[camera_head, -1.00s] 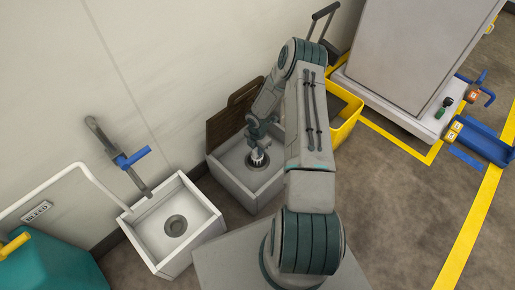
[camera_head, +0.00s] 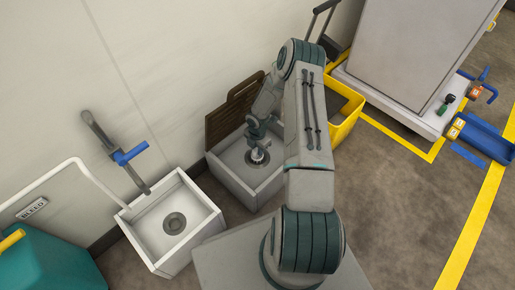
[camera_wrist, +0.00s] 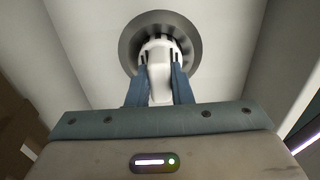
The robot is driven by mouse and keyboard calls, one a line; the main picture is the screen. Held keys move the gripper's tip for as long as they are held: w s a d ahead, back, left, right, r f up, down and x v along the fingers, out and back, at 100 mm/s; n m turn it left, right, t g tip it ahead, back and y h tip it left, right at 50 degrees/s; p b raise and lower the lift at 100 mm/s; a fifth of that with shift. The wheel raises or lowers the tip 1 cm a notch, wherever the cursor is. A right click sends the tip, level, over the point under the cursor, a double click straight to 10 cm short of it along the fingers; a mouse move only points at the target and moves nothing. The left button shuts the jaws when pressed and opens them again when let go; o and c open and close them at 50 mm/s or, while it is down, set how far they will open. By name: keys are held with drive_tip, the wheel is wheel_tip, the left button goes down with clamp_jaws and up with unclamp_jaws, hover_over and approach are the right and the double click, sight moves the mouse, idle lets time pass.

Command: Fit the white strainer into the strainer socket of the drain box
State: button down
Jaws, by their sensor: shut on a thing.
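The white strainer (camera_wrist: 158,62) is held between the two blue fingers of my gripper (camera_wrist: 160,84). In the wrist view it lies over the round grey strainer socket (camera_wrist: 130,42), whose ring shows around its far end. I cannot tell how deep it sits in the socket. In the head view my gripper (camera_head: 257,146) points down inside the white drain box (camera_head: 233,184), with the strainer (camera_head: 259,157) small at its tip. My gripper and arm partly hide the box's right side.
A brown slatted panel (camera_head: 228,114) stands behind the drain box. A yellow bin (camera_head: 346,116) stands right of my arm.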

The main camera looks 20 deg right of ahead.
drive_tip(key=shift+f+b, duration=0.6)
drive_tip(key=shift+f, duration=0.3)
drive_tip(key=c, duration=1.2)
unclamp_jaws()
wheel_tip(320, 180, up, 12)
drive_tip(key=p, duration=0.4)
drive_tip(key=shift+p, duration=0.35)
